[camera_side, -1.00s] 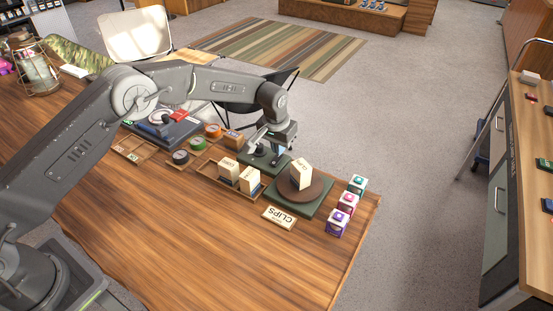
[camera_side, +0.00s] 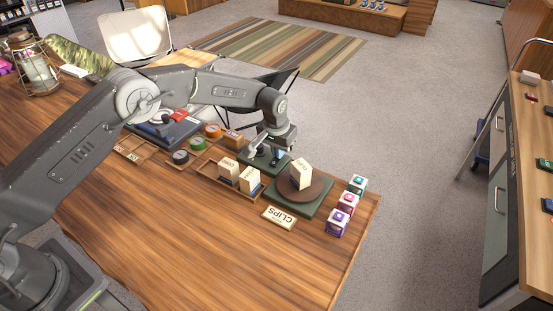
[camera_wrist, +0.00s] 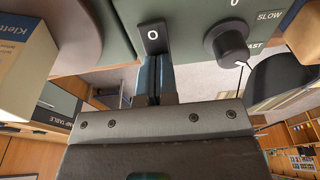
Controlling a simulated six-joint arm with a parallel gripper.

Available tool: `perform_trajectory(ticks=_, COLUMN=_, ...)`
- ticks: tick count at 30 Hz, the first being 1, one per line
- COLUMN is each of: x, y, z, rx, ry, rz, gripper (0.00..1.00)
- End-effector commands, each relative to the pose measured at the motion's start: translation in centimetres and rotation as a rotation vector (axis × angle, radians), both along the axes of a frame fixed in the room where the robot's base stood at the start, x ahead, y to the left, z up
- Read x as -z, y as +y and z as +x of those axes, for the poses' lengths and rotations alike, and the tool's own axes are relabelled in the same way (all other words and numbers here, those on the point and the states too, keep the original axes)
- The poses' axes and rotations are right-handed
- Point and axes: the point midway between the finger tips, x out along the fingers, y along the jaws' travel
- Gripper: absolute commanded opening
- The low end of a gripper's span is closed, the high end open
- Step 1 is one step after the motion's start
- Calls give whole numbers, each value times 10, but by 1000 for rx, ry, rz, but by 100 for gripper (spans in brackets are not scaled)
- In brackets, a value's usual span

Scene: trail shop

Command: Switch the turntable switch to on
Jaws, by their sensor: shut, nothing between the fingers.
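In the side view my gripper (camera_side: 279,153) is low over the box. The turntable (camera_side: 317,190), a brown disc on a green base, bears a cream carton (camera_side: 301,174).
A dark speed knob (camera_wrist: 228,45) with "SLOW" and "FAST" labels stands beside the switch. A tray (camera_side: 207,170) with cream cartons, a "CLIPS" sign (camera_side: 279,217) and several small coloured boxes (camera_side: 347,204) stand near the turntable. The front of the table is clear.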

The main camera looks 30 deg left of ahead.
Motion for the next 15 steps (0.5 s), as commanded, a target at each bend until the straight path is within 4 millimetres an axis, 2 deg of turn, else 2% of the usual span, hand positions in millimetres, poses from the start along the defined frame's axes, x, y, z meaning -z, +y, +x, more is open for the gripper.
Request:
perform_trajectory(ticks=9, x=3, y=0, z=0, rx=0, ry=0, rz=0, gripper=0)
perform_trajectory(ticks=15, x=-10, y=0, z=0, rx=0, ry=0, rz=0, gripper=0)
